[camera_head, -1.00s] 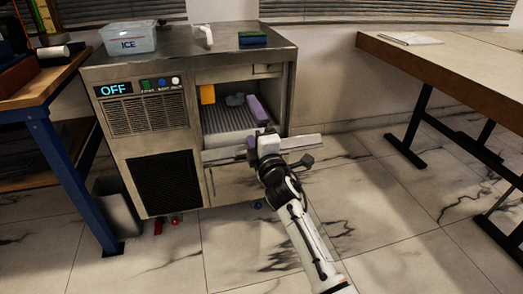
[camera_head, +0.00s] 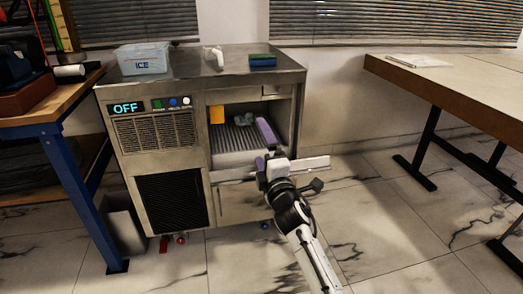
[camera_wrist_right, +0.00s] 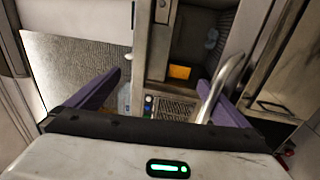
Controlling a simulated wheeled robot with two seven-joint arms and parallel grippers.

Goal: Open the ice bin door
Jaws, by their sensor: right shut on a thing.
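The ice machine (camera_head: 160,150) stands at the left with its bin opening (camera_head: 245,125) uncovered, showing a ribbed inside. The ice bin door (camera_head: 315,163) is swung down and out at the opening's front, nearly flat, its edge toward me. My right gripper (camera_head: 268,152), with purple fingers, is at the door's front edge. In the right wrist view a curved metal handle (camera_wrist_right: 228,85) lies against the right finger; the gripper is shut on it, though the grip itself is partly hidden. My left gripper is not in view.
A yellow piece (camera_head: 217,114) sits inside the bin. On top are an ICE tub (camera_head: 142,60), a white object (camera_head: 214,55) and a green-blue sponge (camera_head: 262,60). A workbench (camera_head: 50,115) stands left, a table (camera_head: 455,95) right. Small red items (camera_head: 170,241) lie on the floor. The floor between is clear.

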